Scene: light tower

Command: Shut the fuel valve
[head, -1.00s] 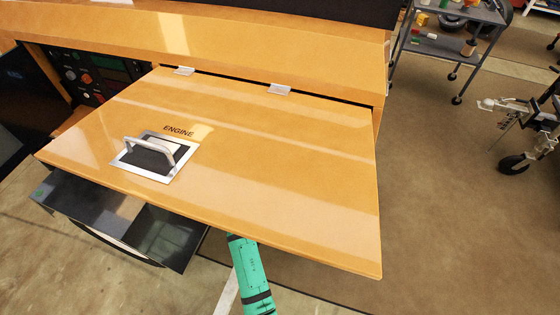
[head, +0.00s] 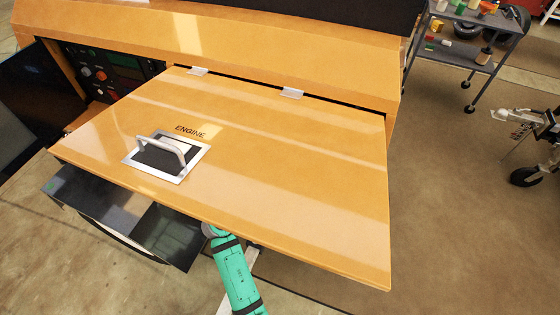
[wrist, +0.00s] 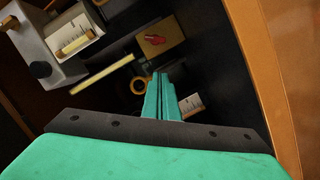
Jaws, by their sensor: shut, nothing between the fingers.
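In the wrist view, a small red handle (wrist: 154,39) sits on a brass-coloured block (wrist: 158,52) inside the dark engine bay; it looks like the fuel valve. My gripper (wrist: 162,76) is shut and empty, its teal fingertips pointing toward the block and a little below it in the picture. A gap seems to remain between the fingertips and the handle. In the head view, the raised engine door (head: 290,190), marked ENGINE, hides the bay, the valve and my gripper. My teal arm reaches under the door's front edge.
In the wrist view, a yellow bar (wrist: 101,75), a yellow ring (wrist: 138,86) and a white scale (wrist: 190,105) lie close around the fingers. A grey box (wrist: 50,45) is at upper left, and an orange panel edge (wrist: 275,80) at right. A control panel (head: 100,72) shows in the head view.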

